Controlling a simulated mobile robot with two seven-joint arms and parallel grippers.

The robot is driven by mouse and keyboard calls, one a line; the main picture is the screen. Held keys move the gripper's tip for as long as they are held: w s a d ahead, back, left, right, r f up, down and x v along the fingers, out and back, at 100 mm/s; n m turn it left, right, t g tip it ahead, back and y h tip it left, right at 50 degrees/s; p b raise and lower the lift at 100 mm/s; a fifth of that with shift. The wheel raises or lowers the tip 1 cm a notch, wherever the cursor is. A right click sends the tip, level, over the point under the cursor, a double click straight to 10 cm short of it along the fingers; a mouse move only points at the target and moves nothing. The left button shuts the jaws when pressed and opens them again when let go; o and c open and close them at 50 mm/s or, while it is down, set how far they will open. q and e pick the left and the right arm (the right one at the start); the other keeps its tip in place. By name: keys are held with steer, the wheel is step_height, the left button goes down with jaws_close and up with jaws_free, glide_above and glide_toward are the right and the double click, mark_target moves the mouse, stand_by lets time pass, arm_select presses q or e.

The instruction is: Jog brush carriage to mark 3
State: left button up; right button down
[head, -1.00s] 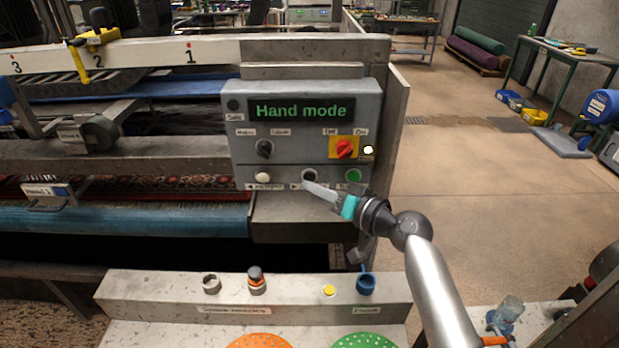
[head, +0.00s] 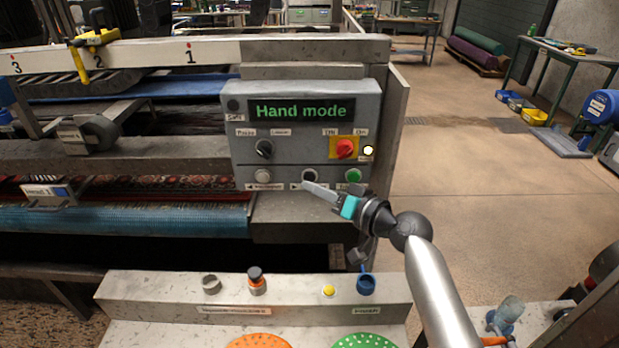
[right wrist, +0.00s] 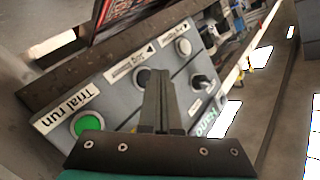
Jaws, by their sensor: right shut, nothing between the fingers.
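The grey control panel (head: 300,112) shows "Hand mode" in green on its display (head: 301,110). Its bottom row has a white button (head: 263,176), a black button (head: 309,176) and a green button (head: 353,175). My right gripper (head: 306,186) is shut and empty, its tips close to the black button; I cannot tell whether they touch. In the right wrist view the fingertips (right wrist: 158,72) overlap the panel beside the black button (right wrist: 143,77). A beam carries marks 3, 2 and 1, with a yellow clamp-like piece (head: 83,58) near mark 2. A roller assembly (head: 90,133), perhaps the carriage, sits below. My left gripper is not in view.
A grey console (head: 130,291) stands in front. The floor at right is largely open.

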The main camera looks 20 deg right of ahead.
steer(key=shift+w, duration=0.15)
stand_by(0.5)
steer(key=shift+w+d+b, duration=0.1)
steer(key=shift+w+b, duration=0.2)
steer(key=shift+w+d+b, duration=0.15)
steer(key=shift+w+b, duration=0.15)
steer(key=shift+w, duration=0.05)
stand_by(0.6)
steer(key=shift+s, duration=0.1)
stand_by(2.2)
steer(key=shift+s+a+p, duration=0.25)
steer(key=shift+s+p, duration=0.1)
steer(key=shift+s, duration=0.35)
steer(key=s, duration=0.2)
steer(key=s+a+p, duration=0.1)
steer(key=s, duration=0.1)
steer(key=shift+s+a+p, duration=0.2)
steer(key=shift+s+p, duration=0.1)
steer(key=shift+s, duration=0.1)
